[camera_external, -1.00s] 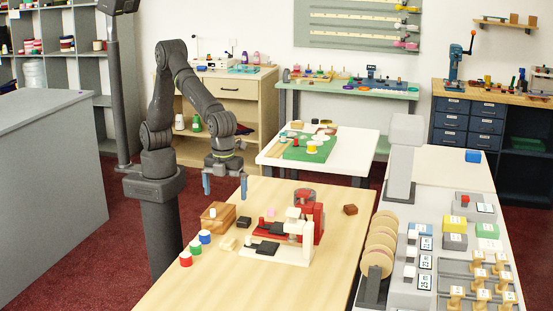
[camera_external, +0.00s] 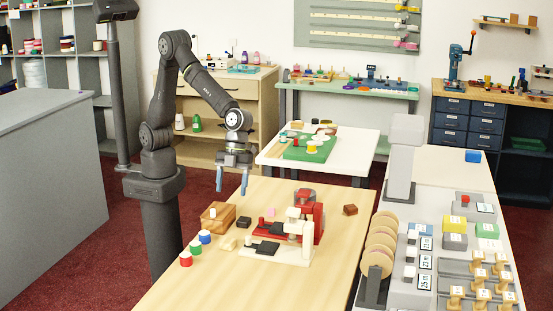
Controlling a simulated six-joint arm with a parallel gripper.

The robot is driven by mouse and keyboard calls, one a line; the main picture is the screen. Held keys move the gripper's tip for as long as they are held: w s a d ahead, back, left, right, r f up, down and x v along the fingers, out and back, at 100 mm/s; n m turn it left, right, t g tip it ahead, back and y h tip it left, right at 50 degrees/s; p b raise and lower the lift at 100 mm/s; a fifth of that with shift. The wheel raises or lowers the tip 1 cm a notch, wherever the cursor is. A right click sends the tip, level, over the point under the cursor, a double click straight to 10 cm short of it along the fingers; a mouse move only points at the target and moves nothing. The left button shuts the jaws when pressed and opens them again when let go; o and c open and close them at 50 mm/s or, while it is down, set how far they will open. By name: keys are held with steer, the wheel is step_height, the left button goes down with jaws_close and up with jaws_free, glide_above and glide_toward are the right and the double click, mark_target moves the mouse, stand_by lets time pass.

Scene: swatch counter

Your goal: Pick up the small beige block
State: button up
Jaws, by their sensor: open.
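The small beige block (camera_external: 227,243) lies on the wooden table, in front of the brown wooden box and left of the cream and red press. My gripper (camera_external: 231,188) is open and empty. It hangs pointing down above the far left part of the table, behind and well above the beige block, not touching it. The block is in plain view.
A brown wooden box (camera_external: 217,216) and a small black block (camera_external: 244,222) stand just behind the beige block. Capped spools in blue (camera_external: 205,237), green (camera_external: 195,247) and red (camera_external: 186,259) stand to its left. A cream press (camera_external: 275,249) and a red one (camera_external: 310,222) stand to its right.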

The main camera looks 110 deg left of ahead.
glide_above(228, 240)
steer(key=a, duration=0.3)
steer(key=f, duration=1.1)
steer(key=shift+s+d, duration=0.15)
steer(key=shift+d, duration=0.1)
steer(key=shift+x, duration=2.9)
steer(key=shift+d+r, duration=0.1)
steer(key=shift+d, duration=0.05)
steer(key=c, duration=1.1)
